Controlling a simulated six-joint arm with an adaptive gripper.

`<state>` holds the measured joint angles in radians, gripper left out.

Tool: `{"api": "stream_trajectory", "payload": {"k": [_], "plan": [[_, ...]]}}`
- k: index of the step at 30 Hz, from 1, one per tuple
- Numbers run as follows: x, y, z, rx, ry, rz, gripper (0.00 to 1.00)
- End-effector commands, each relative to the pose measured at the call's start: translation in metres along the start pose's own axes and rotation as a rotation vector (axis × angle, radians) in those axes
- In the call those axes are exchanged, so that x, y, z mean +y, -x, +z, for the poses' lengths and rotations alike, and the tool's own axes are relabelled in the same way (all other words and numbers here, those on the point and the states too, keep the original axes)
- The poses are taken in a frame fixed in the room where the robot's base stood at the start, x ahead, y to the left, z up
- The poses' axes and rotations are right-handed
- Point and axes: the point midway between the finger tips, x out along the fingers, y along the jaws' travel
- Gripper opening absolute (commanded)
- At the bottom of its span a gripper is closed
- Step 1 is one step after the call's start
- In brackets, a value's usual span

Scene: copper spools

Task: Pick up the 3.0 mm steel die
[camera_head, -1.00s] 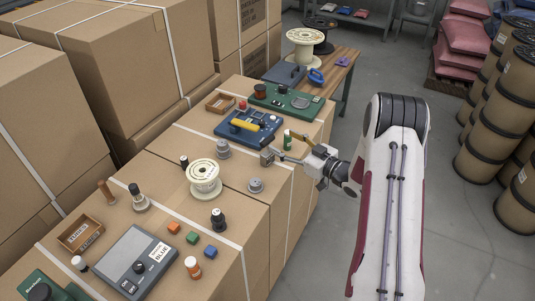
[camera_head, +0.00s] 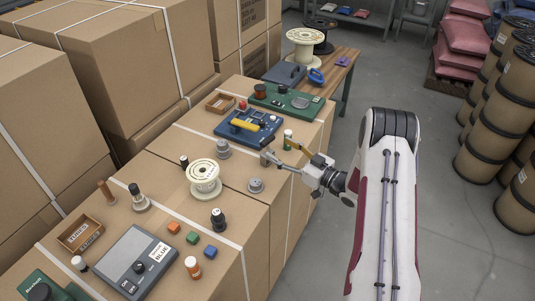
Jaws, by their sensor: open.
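Two small grey metal pieces stand on the cardboard-box top: a stepped round one (camera_head: 223,149) by the blue device, and a round one with a knob-like top (camera_head: 255,185) right of the white spool. Their markings are too small to read, so I cannot tell which is the 3.0 mm steel die. My gripper (camera_head: 279,151) reaches in from the right, over the right edge of the boxes. Its fingers are spread and nothing shows held between them. It is right of the first grey piece and above the second in the picture, apart from both.
A white spool (camera_head: 203,178) stands left of the second grey piece. Coloured cubes (camera_head: 192,238) and a grey scale-like box (camera_head: 130,262) lie nearer the front.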

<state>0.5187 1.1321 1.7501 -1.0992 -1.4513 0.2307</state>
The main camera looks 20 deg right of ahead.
Motion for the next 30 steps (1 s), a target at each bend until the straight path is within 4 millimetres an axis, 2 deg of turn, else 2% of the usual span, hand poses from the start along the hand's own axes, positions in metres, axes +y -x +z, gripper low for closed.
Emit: {"api": "stream_trajectory", "payload": {"k": [4,17,30], "plan": [[0.000,-0.009,0.000,0.000,0.001,0.001,0.60],[-0.001,-0.013,-0.001,-0.001,0.001,0.000,0.60],[-0.004,-0.054,-0.007,0.001,0.001,0.000,0.60]]}}
